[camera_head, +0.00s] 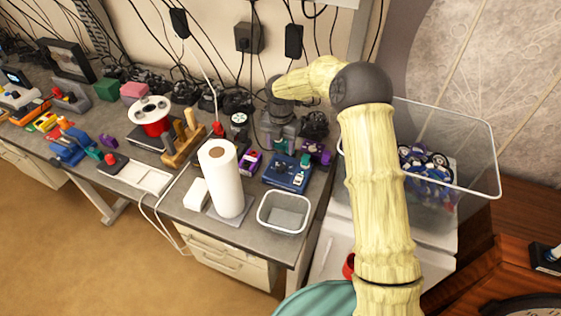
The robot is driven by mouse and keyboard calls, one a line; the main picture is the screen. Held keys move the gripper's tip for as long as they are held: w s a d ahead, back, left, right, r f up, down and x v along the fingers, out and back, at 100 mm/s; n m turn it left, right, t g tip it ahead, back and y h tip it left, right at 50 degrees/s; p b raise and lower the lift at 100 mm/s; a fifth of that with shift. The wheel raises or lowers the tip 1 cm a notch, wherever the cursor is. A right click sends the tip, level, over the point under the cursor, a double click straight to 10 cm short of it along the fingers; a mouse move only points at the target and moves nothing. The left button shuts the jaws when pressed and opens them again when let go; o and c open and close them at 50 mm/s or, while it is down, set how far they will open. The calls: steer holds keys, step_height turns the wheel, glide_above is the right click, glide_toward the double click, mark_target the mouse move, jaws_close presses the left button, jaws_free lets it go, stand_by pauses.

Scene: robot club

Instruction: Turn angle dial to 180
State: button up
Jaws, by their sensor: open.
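My pale yellow arm rises from the bottom right, bends at a dark joint and reaches left over the back of the workbench. My gripper (279,134) is a small grey shape at its far end, pointing down among dark gear, and is open. I see nothing held in it. No dial with a readable angle scale shows. A round, dark-rimmed, pale-faced thing (522,307) is cut off at the bottom right corner, on dark wood. I cannot tell whether it is the angle dial. My gripper is far from it, up and to the left.
The grey workbench (120,200) is crowded with a paper roll (221,178), a white-topped red spool (152,117), a blue board (287,172) and an empty bin (284,213). Brown floor is free at lower left.

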mark_target(281, 166)
step_height(281, 166, down, 9)
steer(key=shift+f+p, duration=0.1)
steer(key=shift+p, duration=1)
steer(key=c, duration=1)
